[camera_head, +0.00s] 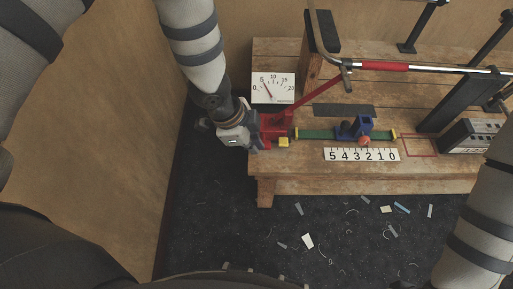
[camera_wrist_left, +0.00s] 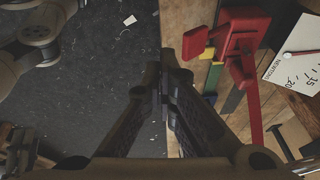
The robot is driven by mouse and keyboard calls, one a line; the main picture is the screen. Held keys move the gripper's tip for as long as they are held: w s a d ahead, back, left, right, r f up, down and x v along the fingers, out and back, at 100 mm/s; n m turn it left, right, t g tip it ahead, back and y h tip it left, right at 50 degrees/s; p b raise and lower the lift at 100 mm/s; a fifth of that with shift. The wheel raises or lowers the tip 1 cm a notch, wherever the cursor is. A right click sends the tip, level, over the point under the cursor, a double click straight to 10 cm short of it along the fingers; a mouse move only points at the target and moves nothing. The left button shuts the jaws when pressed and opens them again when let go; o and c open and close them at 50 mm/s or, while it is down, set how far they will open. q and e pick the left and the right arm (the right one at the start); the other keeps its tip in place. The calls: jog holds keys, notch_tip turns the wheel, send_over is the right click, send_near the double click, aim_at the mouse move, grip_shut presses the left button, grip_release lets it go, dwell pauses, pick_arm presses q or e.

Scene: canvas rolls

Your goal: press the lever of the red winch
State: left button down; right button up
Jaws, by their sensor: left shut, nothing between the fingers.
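The red winch (camera_head: 276,127) sits at the left end of the wooden bench, with a red strap (camera_head: 318,94) running from it up to the right. It shows at the upper right of the left wrist view (camera_wrist_left: 240,35), where a red block-like part (camera_wrist_left: 195,42) sticks out towards my gripper; I cannot tell surely whether this is the lever. My left gripper (camera_head: 257,141) is beside the winch on its left in the head view and partly hides it. In the wrist view its fingers (camera_wrist_left: 165,88) are shut and empty, apart from the red parts. My right gripper is out of view.
A white dial (camera_head: 273,88) stands behind the winch. A green track with a blue carriage (camera_head: 355,128) and a number strip (camera_head: 361,154) lie to the right. A metal bar with a red sleeve (camera_head: 385,66) crosses above. A wooden wall (camera_head: 110,120) is close on the left.

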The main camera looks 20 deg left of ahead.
pick_arm(q)
jog(key=shift+s+a+r, duration=0.15)
jog(key=shift+s+r, duration=0.15)
jog(key=shift+r, duration=0.25)
jog(key=shift+s+a+r, duration=0.1)
jog(key=shift+s+r, duration=0.15)
jog(key=shift+r, duration=0.25)
dwell(1.1)
jog(key=s+a+f+n+g+y, duration=0.1)
jog(key=s+a+f+n, duration=0.1)
jog(key=s+n, duration=0.3)
jog(key=s+a+f+n+g+y, duration=0.1)
jog(key=s+a+f+n, duration=0.2)
jog(key=s, duration=0.9)
jog(key=s+a+f+n+g+y, duration=0.1)
jog(key=s+a+f+n, duration=0.1)
jog(key=s+a+n, duration=0.3)
jog(key=s+n, duration=0.3)
jog(key=shift+s+a+f+g, duration=0.2)
jog(key=shift+a+g, duration=0.05)
jog(key=shift+g, duration=0.05)
